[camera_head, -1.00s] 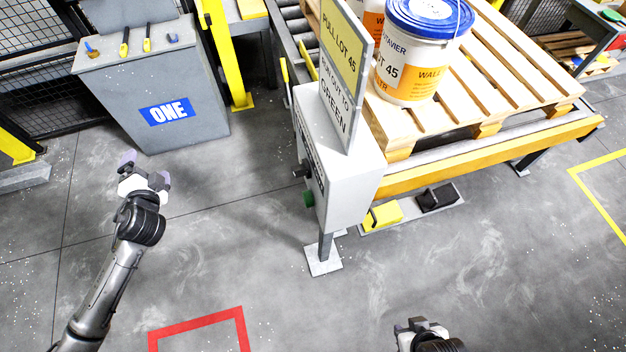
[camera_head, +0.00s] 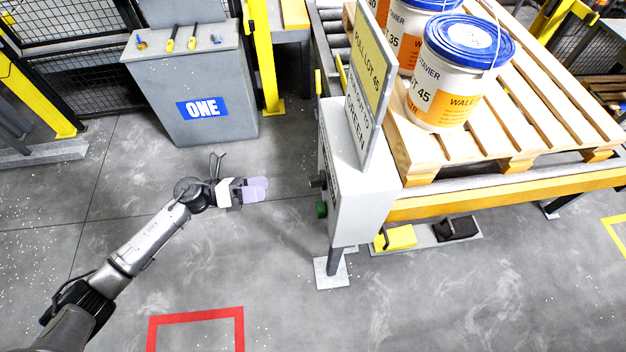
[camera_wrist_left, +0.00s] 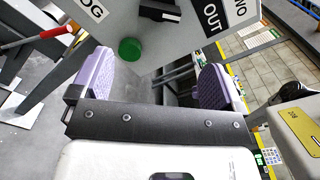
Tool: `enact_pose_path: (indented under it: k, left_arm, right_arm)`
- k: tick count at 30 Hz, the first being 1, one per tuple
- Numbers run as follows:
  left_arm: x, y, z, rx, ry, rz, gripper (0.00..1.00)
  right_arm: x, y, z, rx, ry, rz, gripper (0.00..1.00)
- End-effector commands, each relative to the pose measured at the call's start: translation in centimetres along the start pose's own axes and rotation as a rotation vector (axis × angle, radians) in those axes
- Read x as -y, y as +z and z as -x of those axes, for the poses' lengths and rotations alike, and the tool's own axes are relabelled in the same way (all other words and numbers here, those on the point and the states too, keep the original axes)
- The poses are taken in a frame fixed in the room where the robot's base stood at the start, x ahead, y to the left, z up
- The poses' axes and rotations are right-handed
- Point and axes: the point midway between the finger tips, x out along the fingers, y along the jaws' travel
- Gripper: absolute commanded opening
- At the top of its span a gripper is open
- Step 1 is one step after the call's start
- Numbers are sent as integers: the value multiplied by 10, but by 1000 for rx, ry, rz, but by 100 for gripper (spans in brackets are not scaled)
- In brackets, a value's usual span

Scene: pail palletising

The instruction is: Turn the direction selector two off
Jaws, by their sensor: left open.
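The grey-white control box (camera_head: 360,190) stands at the end of the conveyor. On its left face, a black selector knob (camera_head: 318,181) sits above a green button (camera_head: 321,210). In the left wrist view, the black selector (camera_wrist_left: 160,10) is at the top edge, by labels that read "OUT" and partly "WO". The green button (camera_wrist_left: 130,49) shows just beyond the left finger. Its exact setting is not clear. My left gripper (camera_head: 255,189) is left of the box, apart from it and pointing towards it. In the wrist view its purple fingers (camera_wrist_left: 157,78) are spread and empty. My right gripper is out of view.
A sign panel (camera_head: 366,85) rises from the box. A wooden pallet (camera_head: 480,135) with white pails (camera_head: 440,95) is behind it. A yellow pedal (camera_head: 400,238) lies low to the right. A grey cabinet (camera_head: 215,125) marked "ONE" stands at the back left. Open floor surrounds my left arm.

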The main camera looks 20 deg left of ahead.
Motion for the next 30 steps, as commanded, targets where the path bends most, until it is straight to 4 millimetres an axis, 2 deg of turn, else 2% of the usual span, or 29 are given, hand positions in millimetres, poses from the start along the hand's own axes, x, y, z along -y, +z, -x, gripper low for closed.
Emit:
enact_pose_path:
  k: [5, 15, 21, 30]
  left_arm:
    - [1, 2, -18, 3, -2, -17, 94]
    - [1, 3, -82, 4, -1, -14, 94]
    - [1, 2, -112, 4, -1, -14, 94]
    - [0, 2, -134, 4, 2, -13, 94]
  right_arm:
    - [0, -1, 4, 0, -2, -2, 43]
    - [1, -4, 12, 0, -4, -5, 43]
    - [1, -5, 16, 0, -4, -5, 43]
    - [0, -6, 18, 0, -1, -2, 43]
